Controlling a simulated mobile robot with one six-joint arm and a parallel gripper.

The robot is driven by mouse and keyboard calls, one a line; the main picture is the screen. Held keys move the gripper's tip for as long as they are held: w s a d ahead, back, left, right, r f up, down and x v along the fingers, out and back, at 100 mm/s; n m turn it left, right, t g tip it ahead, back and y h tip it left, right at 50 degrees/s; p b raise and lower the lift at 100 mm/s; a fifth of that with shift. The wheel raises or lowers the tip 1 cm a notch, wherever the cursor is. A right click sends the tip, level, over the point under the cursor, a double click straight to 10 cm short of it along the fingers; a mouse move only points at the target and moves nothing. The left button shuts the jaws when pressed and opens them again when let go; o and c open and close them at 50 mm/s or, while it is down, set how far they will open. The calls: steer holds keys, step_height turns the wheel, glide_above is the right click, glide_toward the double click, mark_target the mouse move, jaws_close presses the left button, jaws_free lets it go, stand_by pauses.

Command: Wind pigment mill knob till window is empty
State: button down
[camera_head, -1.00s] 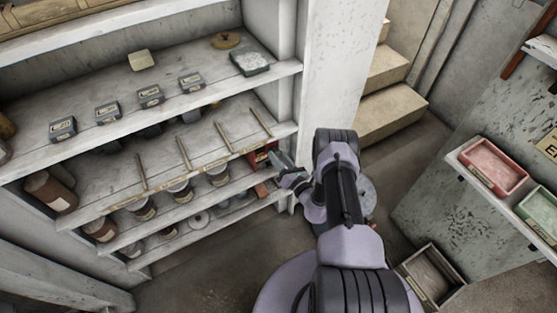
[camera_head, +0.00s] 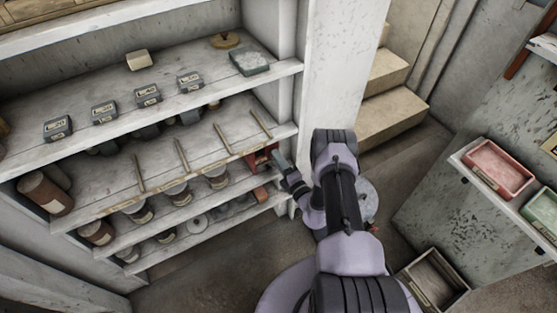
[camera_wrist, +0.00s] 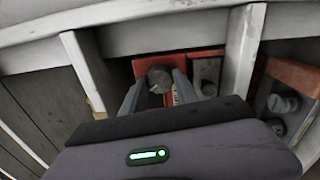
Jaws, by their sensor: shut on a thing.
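The pigment mill (camera_head: 262,158) is a red box in the shelf's right end, partly hidden by my arm. In the wrist view the red mill (camera_wrist: 190,57) sits in a compartment between two pale uprights. Its round grey knob (camera_wrist: 160,77) faces me, with a pale mark on its face. My gripper (camera_wrist: 158,88) is shut on the knob, one finger on each side. It also shows in the head view (camera_head: 278,158). A small strip with yellow and red shows right of the knob, partly hidden by a finger; I cannot read the window.
A grey metal part (camera_wrist: 207,75) stands right of the mill. Another red-topped block (camera_wrist: 295,75) is beyond the right upright. Shelves with jars and labelled blocks (camera_head: 104,112) extend left. A tray of pink powder (camera_head: 497,168) is at the right.

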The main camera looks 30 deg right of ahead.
steer(key=shift+a+m, duration=0.1)
steer(key=shift+m, duration=4.6)
steer(key=c, duration=0.9)
jaws_free()
steer(key=s+p, duration=0.2)
steer(key=s, duration=0.3)
steer(key=s+p, duration=0.2)
steer(key=s, duration=0.4)
steer(key=s+p, duration=0.2)
steer(key=s, duration=0.4)
steer(key=shift+s+f, duration=0.25)
steer(key=shift+f, duration=0.05)
